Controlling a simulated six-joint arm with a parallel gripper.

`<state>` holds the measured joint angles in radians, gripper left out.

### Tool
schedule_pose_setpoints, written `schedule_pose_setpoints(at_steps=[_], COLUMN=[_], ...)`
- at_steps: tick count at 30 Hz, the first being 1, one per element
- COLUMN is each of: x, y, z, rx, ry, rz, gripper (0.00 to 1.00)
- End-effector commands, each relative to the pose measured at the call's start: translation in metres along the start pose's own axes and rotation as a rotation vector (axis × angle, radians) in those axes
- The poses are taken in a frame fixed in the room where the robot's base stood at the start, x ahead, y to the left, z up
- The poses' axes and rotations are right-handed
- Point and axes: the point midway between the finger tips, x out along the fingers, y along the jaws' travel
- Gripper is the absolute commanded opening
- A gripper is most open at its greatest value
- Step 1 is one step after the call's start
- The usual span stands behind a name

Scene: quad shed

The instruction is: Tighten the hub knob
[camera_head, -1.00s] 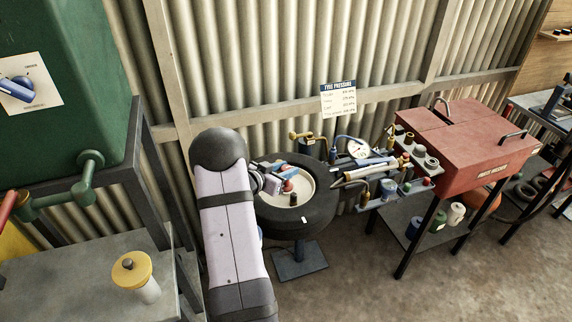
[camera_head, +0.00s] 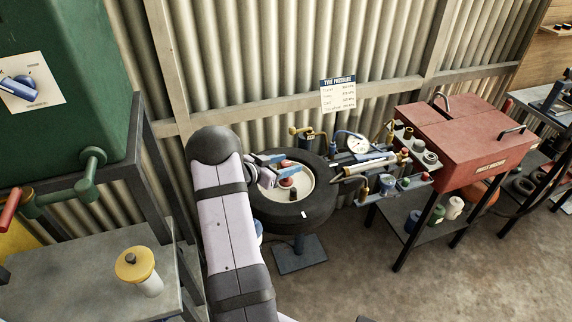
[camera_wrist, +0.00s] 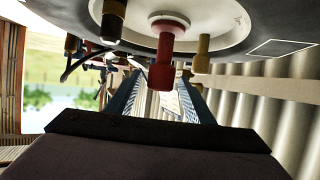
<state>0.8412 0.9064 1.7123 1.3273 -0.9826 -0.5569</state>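The hub knob (camera_head: 286,183) is red and stands at the middle of the pale hub (camera_head: 303,190) of a black tyre (camera_head: 316,213). In the wrist view the knob (camera_wrist: 162,72) is in the middle, on a short stem below the pale hub. My gripper (camera_head: 287,165) is at the hub, with its blue fingers reaching in from the left. In the wrist view my gripper (camera_wrist: 160,80) is open, with one finger to each side of the knob. Visible gaps separate the fingers from it. A finger partly covers the knob in the head view.
A brass-coloured valve piece (camera_wrist: 202,52) sticks out of the hub beside the knob. A pressure gauge (camera_head: 358,146), tools and small pots crowd a shelf to the right. A red chest (camera_head: 470,135) stands beyond. A yellow-lidded jar (camera_head: 135,265) is on the left bench.

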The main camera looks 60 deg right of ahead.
Motion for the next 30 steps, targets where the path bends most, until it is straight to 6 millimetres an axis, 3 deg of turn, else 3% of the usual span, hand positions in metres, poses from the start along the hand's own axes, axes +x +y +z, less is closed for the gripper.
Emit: schedule_pose_setpoints(at_steps=[8,21,30], x=[-0.005,-0.059,-0.073], y=[-0.001,-0.001,0.000], z=[0.001,0.001,0.000], rx=[0.000,0.000,0.000], ry=[-0.001,0.000,-0.001], rz=[-0.002,-0.003,0.000], gripper=[0.48,0.48,0.48])
